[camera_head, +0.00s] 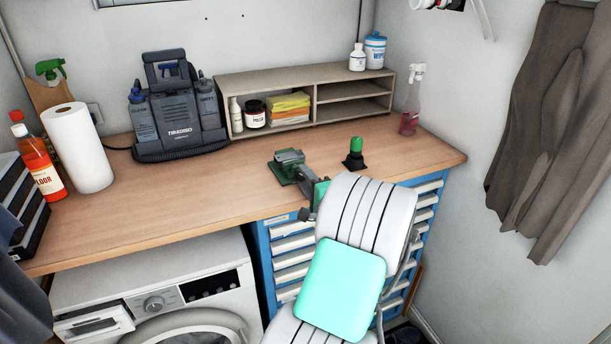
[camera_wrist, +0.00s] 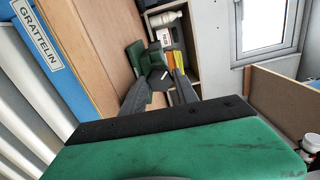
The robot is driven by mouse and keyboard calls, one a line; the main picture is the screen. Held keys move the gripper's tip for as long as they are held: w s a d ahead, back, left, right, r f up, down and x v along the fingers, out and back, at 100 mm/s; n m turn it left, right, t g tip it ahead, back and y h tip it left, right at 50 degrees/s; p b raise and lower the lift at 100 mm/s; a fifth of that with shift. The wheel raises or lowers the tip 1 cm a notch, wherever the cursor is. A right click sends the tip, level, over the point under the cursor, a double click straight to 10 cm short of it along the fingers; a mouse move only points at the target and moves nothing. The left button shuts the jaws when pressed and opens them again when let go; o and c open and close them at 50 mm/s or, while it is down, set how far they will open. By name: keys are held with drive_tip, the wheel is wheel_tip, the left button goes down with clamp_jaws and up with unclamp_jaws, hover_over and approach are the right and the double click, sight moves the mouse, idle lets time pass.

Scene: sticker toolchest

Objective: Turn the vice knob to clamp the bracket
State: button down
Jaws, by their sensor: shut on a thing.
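The small green vice (camera_head: 288,160) stands on the wooden bench near its front edge; it also shows in the wrist view (camera_wrist: 137,56). My gripper (camera_head: 302,179) reaches in from the front right, partly hidden by my white arm. In the wrist view, its green palm with a black edge fills the foreground, and its grey fingers (camera_wrist: 160,86) converge at the near side of the vice. They are shut on what appears to be the vice knob, which is mostly hidden between them. I cannot make out the bracket clearly.
A green-capped dark object (camera_head: 356,152) stands right of the vice. A shelf unit (camera_head: 337,73) with cloths and bottles is behind. The blue drawer chest (camera_head: 264,262) is below the bench (camera_head: 215,185). Bare bench lies left of the vice.

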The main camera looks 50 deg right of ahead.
drive_tip(key=m+p, duration=0.2)
drive_tip(key=m, duration=0.3)
drive_tip(key=shift+p, duration=0.4)
drive_tip(key=shift+m, duration=0.3)
drive_tip(key=c, duration=0.9)
unclamp_jaws()
drive_tip(key=shift+s+a+f, duration=0.1)
drive_tip(key=shift+s, duration=0.05)
